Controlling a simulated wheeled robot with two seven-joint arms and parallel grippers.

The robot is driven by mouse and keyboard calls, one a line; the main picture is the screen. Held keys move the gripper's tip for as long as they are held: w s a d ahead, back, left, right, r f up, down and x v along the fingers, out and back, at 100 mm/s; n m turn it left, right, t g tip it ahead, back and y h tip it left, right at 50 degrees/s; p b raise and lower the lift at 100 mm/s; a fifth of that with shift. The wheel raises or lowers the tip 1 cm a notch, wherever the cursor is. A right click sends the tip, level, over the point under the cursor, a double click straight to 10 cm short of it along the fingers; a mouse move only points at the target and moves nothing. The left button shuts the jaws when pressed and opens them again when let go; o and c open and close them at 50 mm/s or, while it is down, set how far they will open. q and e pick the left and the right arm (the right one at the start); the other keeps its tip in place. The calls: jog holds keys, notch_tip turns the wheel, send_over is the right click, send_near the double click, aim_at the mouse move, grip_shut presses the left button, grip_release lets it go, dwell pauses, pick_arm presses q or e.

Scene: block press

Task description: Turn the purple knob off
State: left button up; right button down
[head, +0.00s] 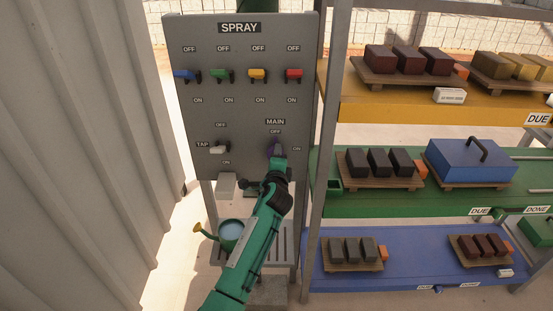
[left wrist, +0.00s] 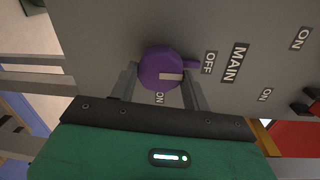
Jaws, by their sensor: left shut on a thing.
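The purple knob (head: 275,147) sits on the grey SPRAY panel (head: 240,120) under the MAIN label, with OFF above it and ON to its right. My left gripper (head: 277,158) is at the knob and partly hides it in the head view. In the left wrist view the purple knob (left wrist: 160,66) is between the two fingers, and my left gripper (left wrist: 160,80) is shut on it. The knob's narrow end points toward the OFF label. My right gripper is not in view.
Blue (head: 185,74), green (head: 220,75), yellow (head: 257,75) and red (head: 293,75) levers sit higher on the panel. A white TAP lever (head: 219,149) is to the left. A watering can (head: 230,231) stands below. Shelves with blocks on boards stand at right; a corrugated wall (head: 70,150) is at left.

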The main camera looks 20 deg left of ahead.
pick_arm(q)
jog(key=o, duration=0.8)
jog(key=shift+f, duration=0.1)
jog(key=shift+o, duration=0.8)
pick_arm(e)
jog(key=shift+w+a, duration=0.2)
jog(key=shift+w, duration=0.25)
pick_arm(q)
jog(key=b+v, duration=0.1)
jog(key=v, duration=1.2)
jog(key=shift+s, duration=0.4)
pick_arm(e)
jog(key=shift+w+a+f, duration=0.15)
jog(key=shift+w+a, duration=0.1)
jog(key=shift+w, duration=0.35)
